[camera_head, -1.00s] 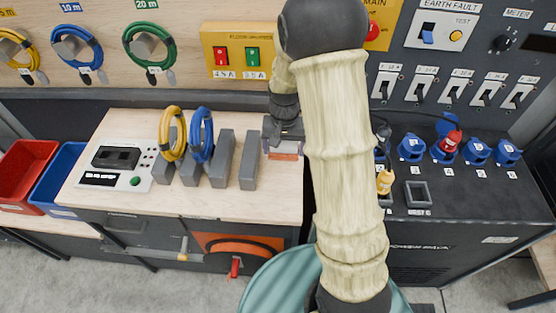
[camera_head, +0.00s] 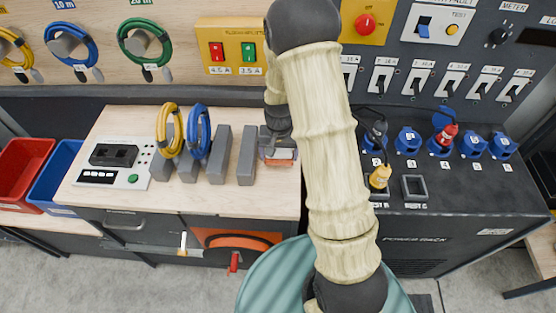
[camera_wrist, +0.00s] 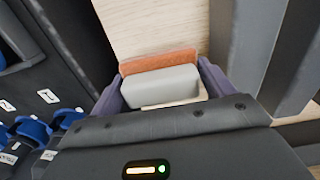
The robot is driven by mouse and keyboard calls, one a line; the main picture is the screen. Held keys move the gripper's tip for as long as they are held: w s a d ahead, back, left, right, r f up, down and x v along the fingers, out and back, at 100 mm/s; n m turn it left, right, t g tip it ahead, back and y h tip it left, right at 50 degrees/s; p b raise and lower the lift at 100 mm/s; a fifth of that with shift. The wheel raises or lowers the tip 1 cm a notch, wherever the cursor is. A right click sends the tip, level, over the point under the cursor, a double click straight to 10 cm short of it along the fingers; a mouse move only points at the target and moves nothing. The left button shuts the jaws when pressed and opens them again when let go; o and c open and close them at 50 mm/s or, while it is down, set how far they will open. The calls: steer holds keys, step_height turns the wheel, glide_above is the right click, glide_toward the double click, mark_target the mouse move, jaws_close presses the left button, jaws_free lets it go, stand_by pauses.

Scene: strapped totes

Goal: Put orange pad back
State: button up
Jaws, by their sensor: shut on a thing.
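The orange pad shows in the wrist view (camera_wrist: 160,62) as an orange strip along the far edge of a pale grey block (camera_wrist: 160,84). Both lie between the two purple-grey fingers of my gripper (camera_wrist: 163,88), which is shut on the pad. In the head view my gripper (camera_head: 279,152) points down over the right part of the wooden worktop (camera_head: 270,200), just right of the upright grey blocks. Only a small orange edge of the pad shows there, under the gripper. Whether the pad touches the worktop I cannot tell.
Several upright grey blocks (camera_head: 246,156) stand close on the gripper's left, some with yellow (camera_head: 171,132) and blue cable coils (camera_head: 199,133). A black power rack (camera_head: 450,215) with blue sockets is on the right. The front of the worktop is clear.

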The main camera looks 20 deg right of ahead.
mark_target(280, 161)
steer(key=shift+d, duration=0.2)
steer(key=shift+s+f, duration=0.15)
steer(key=shift+f, duration=0.2)
steer(key=shift+a+f+p, duration=0.1)
steer(key=shift+f+p, duration=0.25)
steer(key=shift+f, duration=1.35)
steer(key=o, duration=1.1)
steer(key=shift+f, duration=0.1)
steer(key=shift+c, duration=0.2)
